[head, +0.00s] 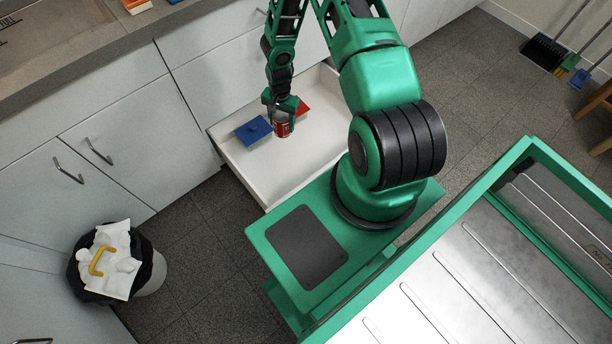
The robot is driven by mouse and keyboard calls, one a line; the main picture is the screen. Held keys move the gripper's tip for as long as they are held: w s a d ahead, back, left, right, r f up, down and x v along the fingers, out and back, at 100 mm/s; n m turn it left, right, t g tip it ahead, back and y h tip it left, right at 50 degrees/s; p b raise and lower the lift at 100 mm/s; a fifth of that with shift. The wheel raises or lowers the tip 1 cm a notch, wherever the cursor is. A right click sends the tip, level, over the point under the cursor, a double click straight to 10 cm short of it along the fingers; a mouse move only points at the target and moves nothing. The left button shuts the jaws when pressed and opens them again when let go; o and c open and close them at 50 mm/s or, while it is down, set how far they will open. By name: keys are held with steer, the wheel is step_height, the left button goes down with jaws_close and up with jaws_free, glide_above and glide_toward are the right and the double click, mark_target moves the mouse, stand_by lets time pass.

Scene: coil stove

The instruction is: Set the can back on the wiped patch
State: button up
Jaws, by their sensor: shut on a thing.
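A red can (282,128) is in my gripper (283,114), over the open white drawer (268,176). My gripper points down and is shut on the can near its top. I cannot tell whether the can's base touches the drawer floor. A blue flat thing (253,131) lies just left of the can. A red flat thing (303,108) is just right of the gripper, partly hidden behind it. No wiped patch can be made out on the drawer's white floor.
The drawer's front half is bare. A bin (152,273) with white paper and a yellow handle-shaped thing (97,262) stands at lower left. The counter (90,75) runs along the upper left.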

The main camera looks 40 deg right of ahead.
steer(key=shift+s+d+f+m, duration=0.5)
steer(key=shift+s+f+m, duration=1)
steer(key=shift+f, duration=3)
steer(key=shift+s+d+f+m, duration=0.5)
steer(key=shift+s+f+m, duration=1.05)
steer(key=shift+f, duration=2.9)
steer(key=shift+s+d+f+m, duration=0.65)
steer(key=shift+s+f, duration=1.55)
steer(key=shift+f, duration=2.3)
steer(key=shift+a, duration=0.15)
steer(key=o, duration=1.4)
